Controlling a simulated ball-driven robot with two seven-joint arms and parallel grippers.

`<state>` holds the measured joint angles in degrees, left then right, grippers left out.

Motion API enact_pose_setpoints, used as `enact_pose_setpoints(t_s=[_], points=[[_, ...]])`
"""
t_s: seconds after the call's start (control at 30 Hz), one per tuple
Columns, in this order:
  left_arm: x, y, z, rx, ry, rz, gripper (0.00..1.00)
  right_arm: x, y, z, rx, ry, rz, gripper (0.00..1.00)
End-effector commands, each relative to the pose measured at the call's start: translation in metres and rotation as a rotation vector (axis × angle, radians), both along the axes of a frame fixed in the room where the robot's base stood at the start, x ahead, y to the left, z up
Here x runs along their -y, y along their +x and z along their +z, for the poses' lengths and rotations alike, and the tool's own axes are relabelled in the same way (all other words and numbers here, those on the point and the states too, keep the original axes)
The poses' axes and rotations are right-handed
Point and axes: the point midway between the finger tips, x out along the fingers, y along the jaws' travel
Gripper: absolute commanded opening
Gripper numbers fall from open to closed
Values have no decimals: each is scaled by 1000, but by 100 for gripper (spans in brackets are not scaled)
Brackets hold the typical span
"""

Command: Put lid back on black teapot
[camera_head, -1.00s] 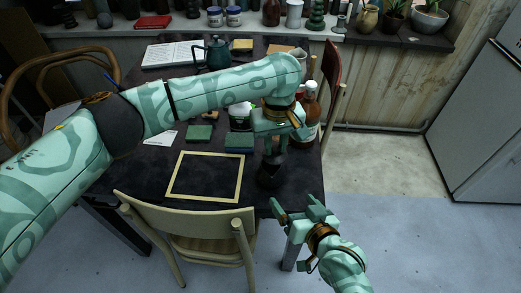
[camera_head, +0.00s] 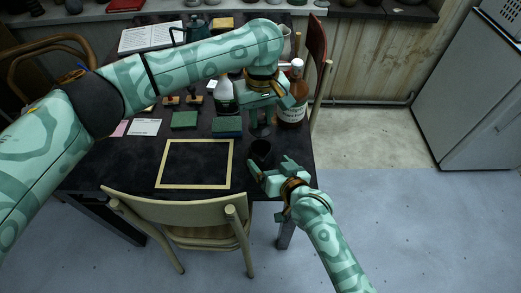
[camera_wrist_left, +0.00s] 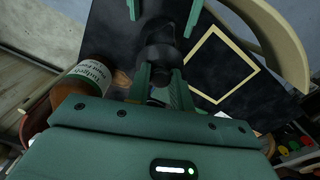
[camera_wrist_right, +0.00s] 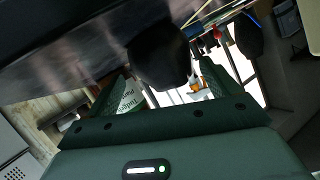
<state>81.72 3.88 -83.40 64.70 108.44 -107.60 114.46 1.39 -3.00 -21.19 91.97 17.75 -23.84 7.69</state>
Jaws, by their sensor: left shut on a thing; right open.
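The black teapot (camera_head: 261,151) stands near the right front corner of the dark table. My left gripper (camera_head: 261,117) is above it, shut on a small dark lid (camera_head: 260,130); the lid also shows in the left wrist view (camera_wrist_left: 157,54), partly hidden by the fingers. The gap between lid and teapot is hard to judge. My right gripper (camera_head: 271,168) is open at the teapot's near side. In the right wrist view the dark teapot body (camera_wrist_right: 160,55) is between the spread fingers; I cannot tell whether they touch it.
A brown labelled bottle (camera_head: 291,108) and a white bottle (camera_head: 225,95) stand close to my left gripper. Green (camera_head: 184,120) and blue-green (camera_head: 227,126) blocks lie left of it. A cream frame (camera_head: 232,165) lies on the table; a wooden chair (camera_head: 190,208) stands in front.

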Motion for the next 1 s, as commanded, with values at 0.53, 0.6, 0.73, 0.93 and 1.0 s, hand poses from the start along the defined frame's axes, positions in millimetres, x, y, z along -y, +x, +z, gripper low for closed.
enact_pose_setpoints(t_s=[0.53, 0.6, 0.73, 0.93, 1.0], points=[[0, 0, 0, 0, 0, 0, 0, -24, 46, -20, 0, 0, 0, 88], [0, 0, 0, 0, 0, 0, 0, -24, 46, -21, 0, 0, 0, 88], [0, 0, 0, 0, 0, 0, 0, -24, 46, -20, 0, 0, 0, 88], [0, 0, 0, 0, 0, 0, 0, -23, 46, -21, 0, 0, 0, 38], [0, 0, -1, 0, 0, 0, 0, -23, 46, -21, 0, -1, -1, 36]])
